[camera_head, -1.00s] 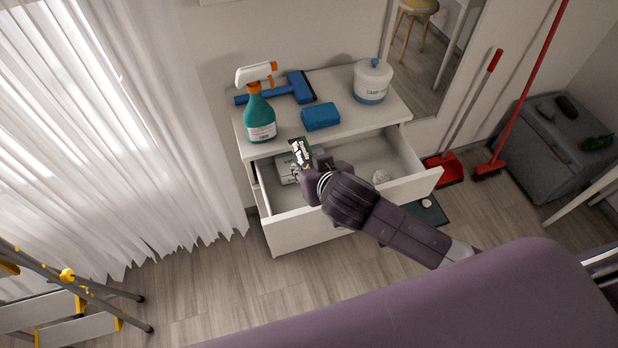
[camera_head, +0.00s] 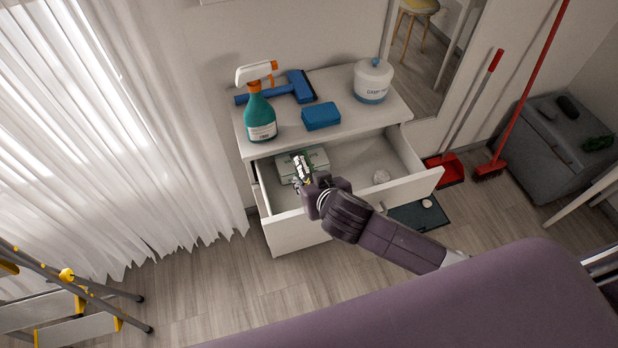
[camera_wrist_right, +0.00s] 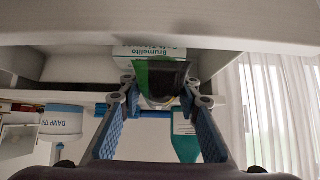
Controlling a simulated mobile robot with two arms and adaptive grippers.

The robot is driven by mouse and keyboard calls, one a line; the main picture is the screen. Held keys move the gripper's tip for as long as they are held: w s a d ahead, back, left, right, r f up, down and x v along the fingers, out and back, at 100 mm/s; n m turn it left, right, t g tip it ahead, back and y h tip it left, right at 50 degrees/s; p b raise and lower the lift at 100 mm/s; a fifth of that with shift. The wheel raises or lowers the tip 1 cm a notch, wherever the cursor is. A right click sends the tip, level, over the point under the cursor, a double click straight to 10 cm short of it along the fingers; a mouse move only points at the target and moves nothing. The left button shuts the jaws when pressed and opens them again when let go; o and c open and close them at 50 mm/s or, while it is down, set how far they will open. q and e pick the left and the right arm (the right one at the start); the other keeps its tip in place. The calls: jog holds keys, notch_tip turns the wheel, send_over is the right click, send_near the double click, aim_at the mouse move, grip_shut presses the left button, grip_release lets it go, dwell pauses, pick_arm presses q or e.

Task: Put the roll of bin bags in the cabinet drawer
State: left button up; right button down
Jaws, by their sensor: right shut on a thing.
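The roll of bin bags (camera_head: 301,167) has a dark and white label. My right gripper (camera_head: 309,182) is shut on it and holds it over the left part of the open drawer. In the right wrist view the roll (camera_wrist_right: 160,78) sits between the two fingertips of my right gripper (camera_wrist_right: 163,90). The cabinet drawer (camera_head: 415,190) is pulled out from the white cabinet. My left gripper is not in view.
On the cabinet top (camera_head: 345,133) stand a green spray bottle (camera_head: 260,118), a blue squeegee (camera_head: 300,87), a blue sponge (camera_head: 321,116) and a white tub (camera_head: 373,82). The drawer's middle is free. A red dustpan (camera_head: 445,170) stands right of the cabinet.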

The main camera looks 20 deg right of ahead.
jog(key=c, duration=1.4)
grip_release()
jog(key=shift+f, duration=0.1)
jog(key=shift+c, duration=0.2)
jog(key=shift+r, duration=0.6)
jog(key=v, duration=1.2)
jog(key=shift+a, duration=0.1)
